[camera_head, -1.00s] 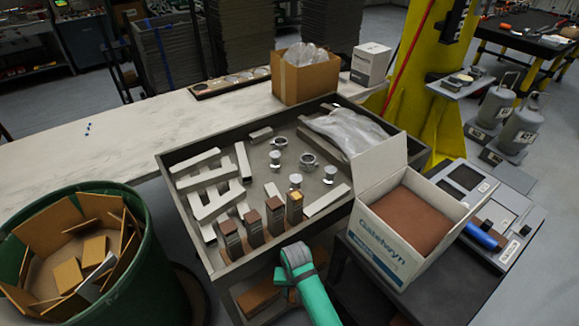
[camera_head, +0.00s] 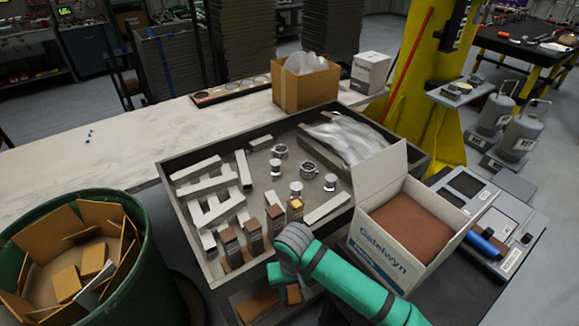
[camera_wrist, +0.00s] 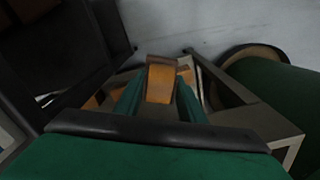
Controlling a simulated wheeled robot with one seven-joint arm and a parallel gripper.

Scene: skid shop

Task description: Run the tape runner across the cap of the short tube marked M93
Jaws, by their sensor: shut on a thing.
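Several short upright square tubes stand along the tray's near edge, with brown caps on some, such as this short tube (camera_head: 252,229).
The grey tray (camera_head: 180,215) also holds pale bars, round metal fittings and a plastic bag (camera_head: 350,135). An open white carton (camera_head: 368,258) stands close on the right. A green bin (camera_head: 140,275) is at left. Orange blocks (camera_head: 258,303) lie below the tray.

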